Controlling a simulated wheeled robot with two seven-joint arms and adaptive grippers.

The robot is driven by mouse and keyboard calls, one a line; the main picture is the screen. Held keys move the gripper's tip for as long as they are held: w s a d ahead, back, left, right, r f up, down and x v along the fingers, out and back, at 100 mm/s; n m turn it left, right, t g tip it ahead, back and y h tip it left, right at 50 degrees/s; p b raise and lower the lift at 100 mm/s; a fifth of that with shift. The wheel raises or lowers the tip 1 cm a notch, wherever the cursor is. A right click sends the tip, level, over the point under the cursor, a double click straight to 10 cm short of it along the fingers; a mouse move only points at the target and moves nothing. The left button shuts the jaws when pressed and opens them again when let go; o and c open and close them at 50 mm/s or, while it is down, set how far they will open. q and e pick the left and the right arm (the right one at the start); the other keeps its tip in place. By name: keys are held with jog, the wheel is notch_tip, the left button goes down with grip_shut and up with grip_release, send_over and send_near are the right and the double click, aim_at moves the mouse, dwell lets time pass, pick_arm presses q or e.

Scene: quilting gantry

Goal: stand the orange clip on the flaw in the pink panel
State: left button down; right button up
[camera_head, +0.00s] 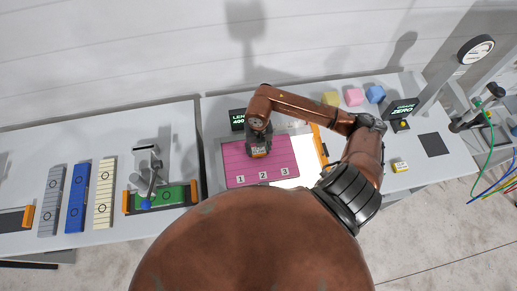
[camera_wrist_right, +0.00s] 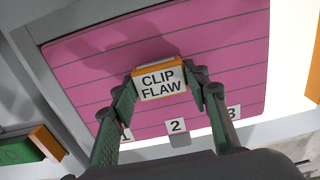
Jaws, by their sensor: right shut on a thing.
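The pink panel (camera_head: 285,157) lies flat on the right-hand table and fills much of the right wrist view (camera_wrist_right: 225,38). It has dark seam lines across it. My right gripper (camera_head: 259,152) is over the upper middle of the panel. In the right wrist view its fingers are shut on the orange clip (camera_wrist_right: 160,83), whose white face reads "CLIP FLAW". The clip looks upright between the fingertips; I cannot tell whether it touches the panel. I see no flaw on the visible pink surface; the gripper and clip cover part of it. My left gripper is not in view.
Number tags 1, 2 (camera_head: 263,175) and 3 line the panel's near edge. Yellow, pink (camera_head: 354,97) and blue blocks stand at the back right, near a "ZERO" display (camera_head: 402,108). On the left table lie grey, blue (camera_head: 76,198) and cream strips and a green piece (camera_head: 172,196).

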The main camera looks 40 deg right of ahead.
jog(key=shift+f, duration=0.15)
jog(key=shift+f, duration=0.1)
jog(key=o, duration=0.6)
jog(key=shift+f, duration=0.1)
jog(key=o, duration=0.5)
